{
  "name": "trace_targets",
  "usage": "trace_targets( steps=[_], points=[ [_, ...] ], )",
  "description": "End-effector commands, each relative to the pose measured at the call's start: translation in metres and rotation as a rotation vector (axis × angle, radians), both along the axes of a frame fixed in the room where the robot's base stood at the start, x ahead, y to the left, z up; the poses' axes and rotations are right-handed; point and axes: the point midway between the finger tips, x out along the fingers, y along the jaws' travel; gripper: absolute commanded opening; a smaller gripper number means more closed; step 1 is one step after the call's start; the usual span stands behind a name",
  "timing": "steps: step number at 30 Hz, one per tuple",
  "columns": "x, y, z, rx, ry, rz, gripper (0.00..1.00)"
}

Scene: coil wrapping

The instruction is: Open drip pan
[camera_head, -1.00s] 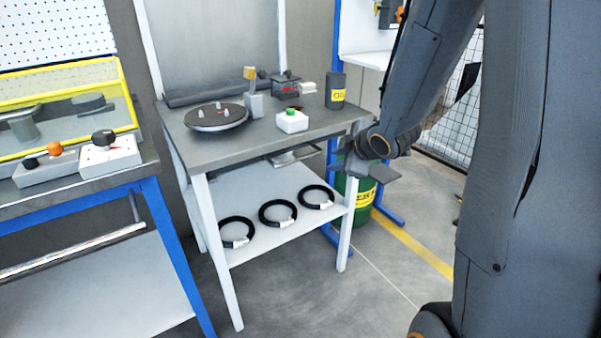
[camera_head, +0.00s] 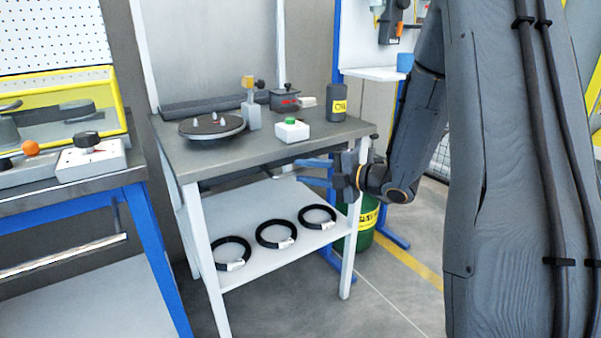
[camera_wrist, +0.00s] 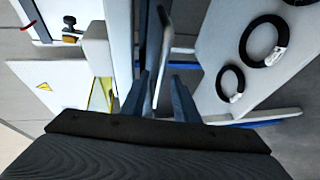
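My gripper (camera_head: 300,171) is at the front right of the wrapping table, just below the table top, its two fingers apart and pointing left. In the wrist view my gripper (camera_wrist: 160,84) has a finger on each side of a pale, bent metal bar, which looks like the drip pan's handle (camera_wrist: 163,62). The bar lies between or just beyond the fingertips; I cannot tell whether they touch it. The pan's body is mostly hidden under the table top and behind my gripper in the head view.
The table top (camera_head: 225,158) holds a turntable (camera_head: 212,127), a green-button box (camera_head: 292,130) and a dark canister (camera_head: 336,104). Several black coils (camera_head: 276,234) lie on the lower shelf. A green drum (camera_head: 367,222) stands behind the right table leg.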

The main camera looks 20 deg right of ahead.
Motion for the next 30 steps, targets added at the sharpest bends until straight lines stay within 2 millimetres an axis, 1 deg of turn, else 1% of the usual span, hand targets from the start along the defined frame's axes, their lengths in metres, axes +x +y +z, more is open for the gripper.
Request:
trace_targets(
  steps=[1, 6, 14, 15, 17, 18, 20, 30],
  points=[
    [0.005, 0.005, -0.002, 0.000, 0.000, 0.002, 0.28],
    [0.014, 0.012, -0.003, 0.000, 0.000, 0.000, 0.28],
    [0.015, 0.013, -0.003, 0.001, 0.001, -0.001, 0.28],
    [0.015, 0.013, -0.003, 0.001, 0.001, -0.001, 0.26],
    [0.015, 0.013, -0.004, 0.001, 0.001, -0.001, 0.16],
    [0.015, 0.013, -0.004, 0.001, 0.001, -0.001, 0.09],
    [0.015, 0.013, -0.004, 0.001, 0.001, -0.001, 0.00],
    [0.014, 0.012, -0.003, 0.000, 0.001, -0.002, 0.00]
  ],
)
